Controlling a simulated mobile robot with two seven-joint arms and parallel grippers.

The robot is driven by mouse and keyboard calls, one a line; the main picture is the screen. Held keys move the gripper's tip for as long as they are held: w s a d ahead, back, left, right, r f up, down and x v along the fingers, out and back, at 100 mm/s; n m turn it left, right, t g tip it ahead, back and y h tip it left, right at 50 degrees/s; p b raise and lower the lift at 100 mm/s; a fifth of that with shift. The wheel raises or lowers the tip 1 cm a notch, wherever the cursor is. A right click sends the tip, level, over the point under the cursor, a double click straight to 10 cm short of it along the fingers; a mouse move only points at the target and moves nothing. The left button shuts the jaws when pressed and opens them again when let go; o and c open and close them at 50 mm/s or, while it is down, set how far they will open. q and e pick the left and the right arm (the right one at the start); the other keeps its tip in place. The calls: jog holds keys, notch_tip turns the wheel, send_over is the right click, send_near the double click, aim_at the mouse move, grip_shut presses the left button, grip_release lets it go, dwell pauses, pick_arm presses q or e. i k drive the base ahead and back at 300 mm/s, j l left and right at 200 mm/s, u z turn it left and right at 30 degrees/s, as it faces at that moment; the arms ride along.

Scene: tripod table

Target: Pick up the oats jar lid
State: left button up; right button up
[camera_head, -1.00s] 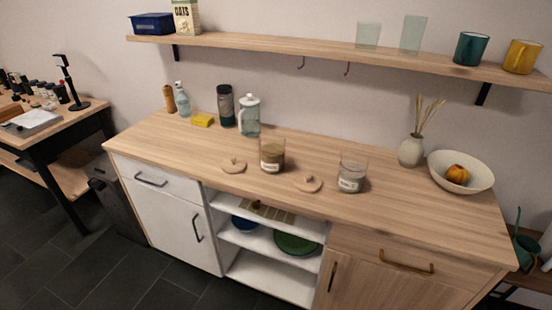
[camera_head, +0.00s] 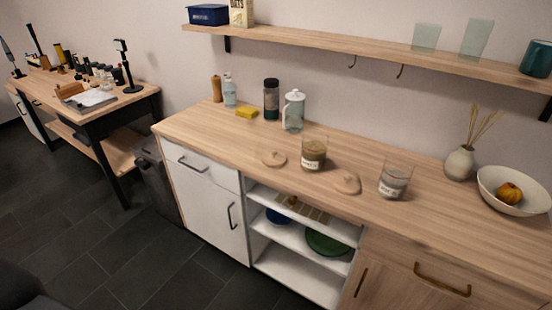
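Two round wooden lids with small knobs lie on the wooden counter (camera_head: 430,225). One lid (camera_head: 273,159) is left of a glass jar with brown contents (camera_head: 313,153). The other lid (camera_head: 346,183) lies between that jar and a second glass jar with pale grey contents (camera_head: 395,180). Both jars stand upright and look open at the top. Their white labels are too small to read, so I cannot tell which is the oats jar or which lid is its own. Neither of my grippers is in view.
A yellow sponge (camera_head: 246,112), a dark jar (camera_head: 271,99) and a white-lidded pitcher (camera_head: 293,111) stand at the counter's back left. A vase (camera_head: 459,162) and a bowl (camera_head: 515,190) stand at the right. A wall shelf (camera_head: 350,52) hangs above. Dark floor (camera_head: 130,250) is clear in front.

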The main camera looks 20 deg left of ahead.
aim_at(274, 160)
jog(key=i+l+u, duration=0.1)
jog(key=i+l, duration=0.3)
jog(key=l, duration=0.25)
jog(key=i+l+u, duration=0.15)
jog(key=i+l, duration=0.05)
jog(key=l, duration=0.1)
